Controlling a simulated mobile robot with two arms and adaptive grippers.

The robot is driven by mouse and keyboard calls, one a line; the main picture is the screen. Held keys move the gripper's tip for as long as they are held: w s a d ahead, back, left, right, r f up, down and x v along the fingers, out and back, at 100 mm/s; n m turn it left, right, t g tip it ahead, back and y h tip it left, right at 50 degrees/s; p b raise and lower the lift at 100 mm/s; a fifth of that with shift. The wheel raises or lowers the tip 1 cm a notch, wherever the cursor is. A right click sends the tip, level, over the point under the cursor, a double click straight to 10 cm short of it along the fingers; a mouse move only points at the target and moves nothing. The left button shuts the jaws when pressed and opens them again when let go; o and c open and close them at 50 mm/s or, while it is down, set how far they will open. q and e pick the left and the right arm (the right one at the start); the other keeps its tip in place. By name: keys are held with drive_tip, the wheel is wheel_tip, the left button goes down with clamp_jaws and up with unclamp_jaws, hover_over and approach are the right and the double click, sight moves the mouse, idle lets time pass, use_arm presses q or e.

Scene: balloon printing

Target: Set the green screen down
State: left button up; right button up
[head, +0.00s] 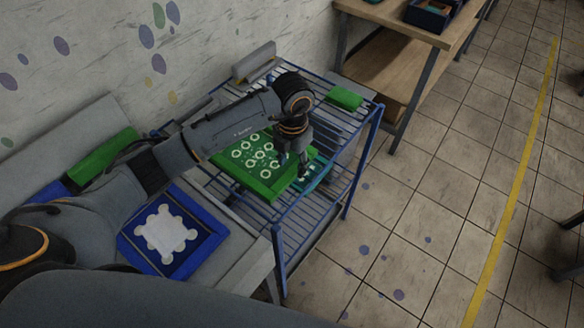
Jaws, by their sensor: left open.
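The green screen (268,183) is a flat green frame with several pale rings on its face. It lies on the blue wire rack (308,211), partly hidden by my left arm. My left gripper (292,170) is over the screen's right edge, pointing down, with its fingers apart. I cannot tell whether the fingers touch the screen. My right gripper is not in view.
A blue frame with a white shape (165,236) lies on the grey table at the lower left. A small green block (345,97) sits at the rack's far right corner.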

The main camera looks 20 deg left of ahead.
use_arm(q)
wheel_tip(320, 180, up, 9)
drive_tip(key=b, duration=0.2)
drive_tip(key=shift+r, duration=0.2)
